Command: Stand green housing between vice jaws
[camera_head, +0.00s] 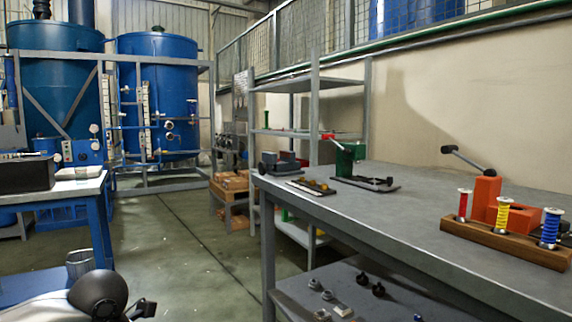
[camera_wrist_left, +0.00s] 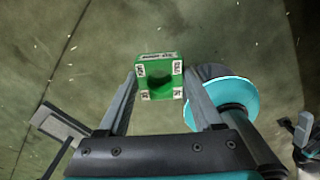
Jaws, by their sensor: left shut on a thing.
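The green housing (camera_wrist_left: 160,75) is a bright green block with a dark round hole and small white labels. In the left wrist view it sits between the tips of my left gripper (camera_wrist_left: 162,92), which is shut on it above the floor. In the head view the housing does not show. A part of my left arm shows at the bottom left there. My right gripper is not clearly seen.
The long grey bench (camera_head: 400,212) runs along the right. It holds a green lever press (camera_head: 347,158), a strip with small parts (camera_head: 311,187) and a wooden block with coloured spools (camera_head: 503,241). A blue-legged table (camera_head: 100,188) stands left. Open floor lies between them.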

